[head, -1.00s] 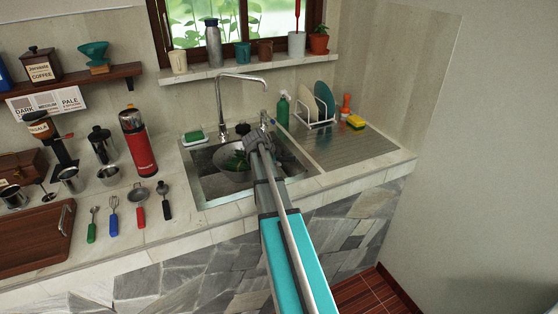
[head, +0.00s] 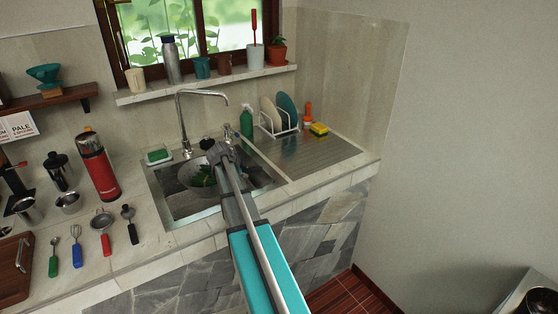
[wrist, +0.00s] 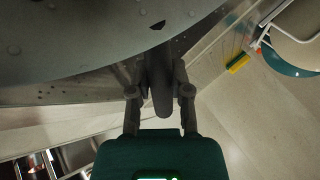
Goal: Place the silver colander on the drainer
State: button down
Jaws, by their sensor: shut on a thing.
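The silver colander (head: 186,173), a round metal bowl with green leafy stuff inside, is at the sink (head: 180,213) below the tap. My gripper (head: 220,154) is at its right rim, partly hiding it. In the wrist view the colander (wrist: 70,40) is a large grey curved surface with small holes, and my gripper (wrist: 159,92) is shut on its dark handle. Whether the colander touches the sink is unclear. The drainer (head: 335,160) is the ribbed metal surface right of the sink, with its front part bare.
A plate rack (head: 272,130) with plates stands at the drainer's back left, beside a green bottle (head: 246,122). A yellow sponge (head: 319,129) and orange brush (head: 308,117) are at its back. The tap (head: 182,120) arches over the sink. A red flask (head: 98,167) stands left.

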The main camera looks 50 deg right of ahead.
notch_tip(320, 180, up, 22)
jog(key=p, duration=2.2)
jog(key=shift+r, duration=0.25)
jog(key=shift+s, duration=0.1)
